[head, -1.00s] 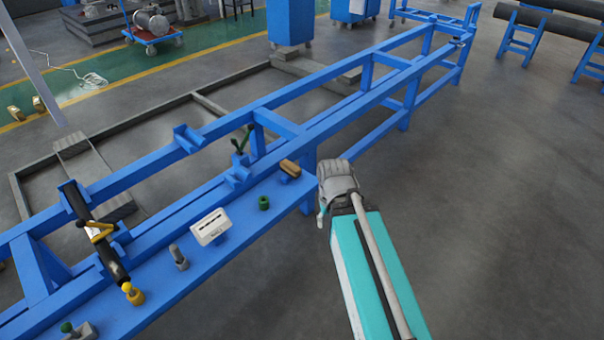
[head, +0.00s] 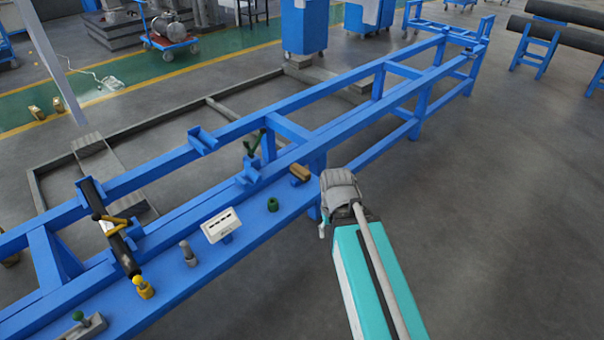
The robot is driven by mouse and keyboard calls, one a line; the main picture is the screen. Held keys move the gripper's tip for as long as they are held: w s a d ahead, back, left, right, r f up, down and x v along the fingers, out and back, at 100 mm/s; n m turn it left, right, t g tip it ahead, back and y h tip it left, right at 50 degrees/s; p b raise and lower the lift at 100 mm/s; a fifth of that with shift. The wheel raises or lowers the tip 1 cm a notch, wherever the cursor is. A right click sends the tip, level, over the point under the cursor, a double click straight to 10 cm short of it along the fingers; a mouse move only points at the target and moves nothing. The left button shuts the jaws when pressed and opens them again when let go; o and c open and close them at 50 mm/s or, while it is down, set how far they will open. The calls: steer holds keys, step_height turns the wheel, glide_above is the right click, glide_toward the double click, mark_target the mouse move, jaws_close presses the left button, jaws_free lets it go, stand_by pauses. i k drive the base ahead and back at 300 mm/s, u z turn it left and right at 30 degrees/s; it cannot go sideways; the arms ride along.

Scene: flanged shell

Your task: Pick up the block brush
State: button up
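The block brush, a small tan-brown block (head: 300,173), lies on the blue bench ledge (head: 262,222), close to its right end. My arm comes in from the lower right, and its grey end joint (head: 340,188) is just right of the brush in the picture. A gap of floor and bench shows between the brush and the arm. My gripper's fingers are hidden by the arm, so whether they are open or shut does not show.
A green ring (head: 273,204), a white box-like device (head: 220,225), a grey peg (head: 188,253) and a yellow-topped piece (head: 142,287) stand along the ledge. A black pipe (head: 112,232) lies across the blue frame.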

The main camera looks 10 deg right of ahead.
mark_target(298, 171)
steer(key=u, duration=0.1)
steer(key=i, duration=0.95)
steer(key=z, duration=0.1)
